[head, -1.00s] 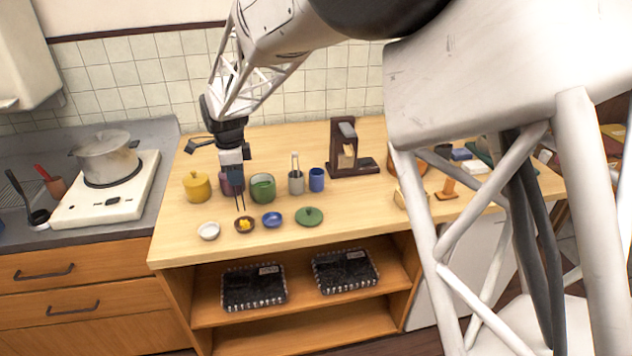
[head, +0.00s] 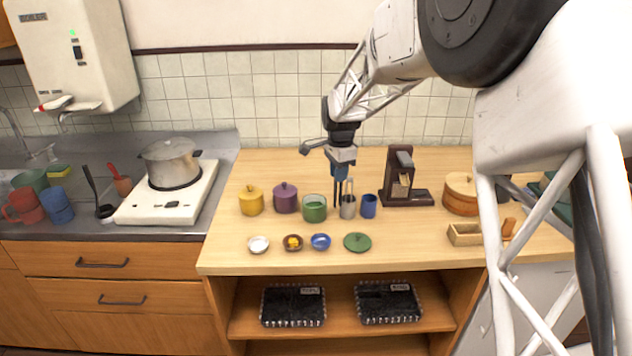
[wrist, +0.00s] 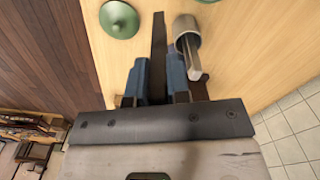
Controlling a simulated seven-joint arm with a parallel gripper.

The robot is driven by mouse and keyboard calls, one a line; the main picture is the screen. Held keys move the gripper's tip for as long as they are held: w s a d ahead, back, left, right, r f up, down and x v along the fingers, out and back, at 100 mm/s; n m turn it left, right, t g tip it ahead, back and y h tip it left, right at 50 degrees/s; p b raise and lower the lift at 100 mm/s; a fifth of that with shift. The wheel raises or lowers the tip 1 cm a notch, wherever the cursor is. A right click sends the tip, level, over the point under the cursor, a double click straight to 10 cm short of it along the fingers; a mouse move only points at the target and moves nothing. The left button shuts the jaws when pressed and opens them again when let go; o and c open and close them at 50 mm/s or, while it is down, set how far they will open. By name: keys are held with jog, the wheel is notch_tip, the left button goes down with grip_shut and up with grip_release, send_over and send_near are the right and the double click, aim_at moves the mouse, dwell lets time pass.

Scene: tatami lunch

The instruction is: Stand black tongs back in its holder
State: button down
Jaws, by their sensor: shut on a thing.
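My gripper (head: 341,172) is shut on the black tongs (head: 337,192), which hang down from it above the counter. In the wrist view the tongs (wrist: 158,38) show as a dark strip between the blue fingers (wrist: 158,78). A grey metal cup-shaped holder (head: 348,208) stands upright just beside the tongs, with a light metal utensil in it. The holder also shows in the wrist view (wrist: 186,28), right of the tongs. The tongs appear outside the holder; their lower tip is partly hard to make out.
Purple (head: 285,198) and yellow (head: 251,201) pots stand further left. Small bowls and a green lid (head: 357,242) lie in front. A dark wooden stand (head: 402,175) is behind right.

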jog(key=w+d+r+n, duration=0.2)
jog(key=w+d+n, duration=0.5)
jog(key=n, duration=0.6)
jog(key=shift+w+d+r, duration=0.25)
jog(key=shift+d+r, duration=0.1)
jog(key=shift+d, duration=0.5)
jog(key=shift+d+n, duration=0.1)
jog(key=shift+n, duration=0.2)
jog(key=shift+r+m, duration=0.1)
jog(key=shift+m, duration=0.5)
jog(key=m, duration=0.5)
jog(key=d+r+m, duration=0.1)
jog(key=m, duration=0.5)
jog(key=s+d+m, duration=0.1)
jog(key=m, duration=0.4)
jog(key=shift+s+d+r+m, duration=0.1)
jog(key=shift+d+r+m, duration=0.1)
jog(key=shift+m, duration=0.2)
